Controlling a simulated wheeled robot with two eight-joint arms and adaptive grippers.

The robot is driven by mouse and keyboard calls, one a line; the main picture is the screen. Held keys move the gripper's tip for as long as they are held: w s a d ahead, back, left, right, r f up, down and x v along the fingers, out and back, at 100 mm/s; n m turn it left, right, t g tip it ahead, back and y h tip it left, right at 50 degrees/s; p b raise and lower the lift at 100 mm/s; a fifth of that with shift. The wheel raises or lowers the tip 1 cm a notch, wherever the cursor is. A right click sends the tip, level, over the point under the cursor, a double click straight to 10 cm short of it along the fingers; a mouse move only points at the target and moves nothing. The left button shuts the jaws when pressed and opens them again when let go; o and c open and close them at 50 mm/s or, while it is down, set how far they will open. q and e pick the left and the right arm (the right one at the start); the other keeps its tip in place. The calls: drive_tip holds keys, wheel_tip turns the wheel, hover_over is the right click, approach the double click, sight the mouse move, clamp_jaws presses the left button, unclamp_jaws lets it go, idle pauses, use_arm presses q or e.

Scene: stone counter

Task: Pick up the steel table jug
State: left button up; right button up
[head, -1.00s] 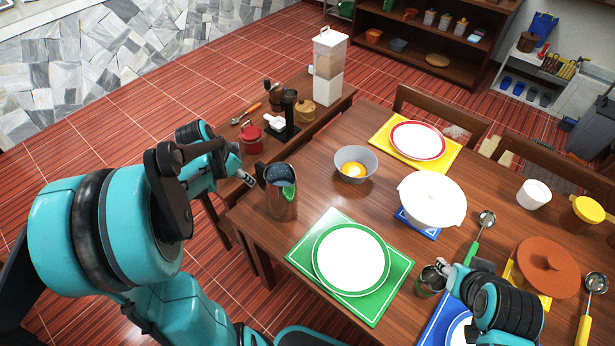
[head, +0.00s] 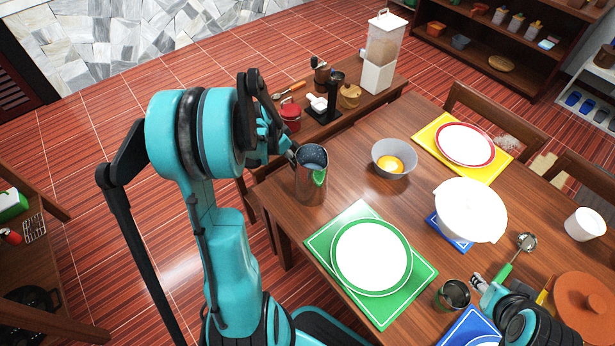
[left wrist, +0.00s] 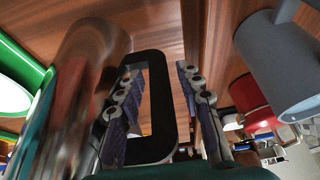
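The steel table jug (head: 311,183) stands upright on the wooden table's left corner, with a green patch on its side. My left gripper (head: 288,150) is at the jug's left side, where the handle is mostly hidden in the head view. In the left wrist view the shiny jug body (left wrist: 80,90) is at left, and its black loop handle (left wrist: 158,105) lies between the two fingers. The fingers of my left gripper (left wrist: 165,105) are apart, one on each side of the handle.
A grey bowl (head: 394,159) and a green-rimmed plate (head: 371,256) are near the jug. A white pot (head: 470,210) stands farther right. A red canister (head: 290,115) and a dispenser (head: 383,52) stand on the side table behind. The space above the jug looks clear.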

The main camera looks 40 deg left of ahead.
use_arm(q)
drive_tip(key=shift+f, duration=0.15)
drive_tip(key=shift+c, duration=0.6)
clamp_jaws()
drive_tip(key=shift+w+r, duration=0.1)
drive_tip(key=shift+r, duration=0.1)
